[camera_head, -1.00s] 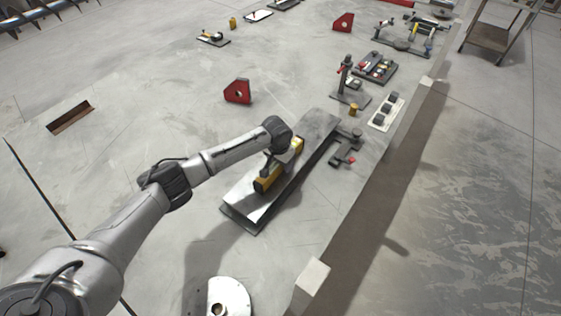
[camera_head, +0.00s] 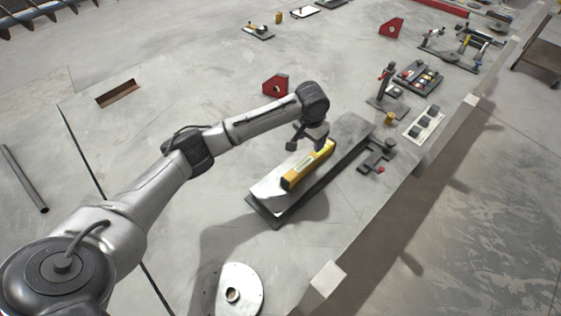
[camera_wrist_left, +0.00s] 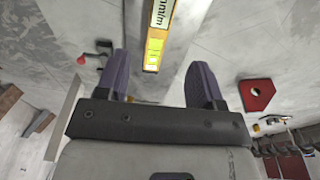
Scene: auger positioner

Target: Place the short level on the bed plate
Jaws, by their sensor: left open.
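The short level is a yellow bar (camera_head: 308,166) lying lengthwise on the long grey metal bed plate (camera_head: 268,190) in the head view. My left gripper (camera_head: 306,143) is above the far end of the level, its fingers apart. In the left wrist view the level (camera_wrist_left: 155,45) shows its yellow vial end and dark lettering beyond the open purple fingers (camera_wrist_left: 155,85). A gap shows between the fingers and the level, and nothing is held. My right gripper is in neither view.
A red block with a hole (camera_head: 275,86) stands behind the plate. A dark clamp (camera_head: 376,158) lies close to the plate's right side. A white tray with dark blocks (camera_head: 424,124) is farther right. A round flange (camera_head: 240,290) lies in front.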

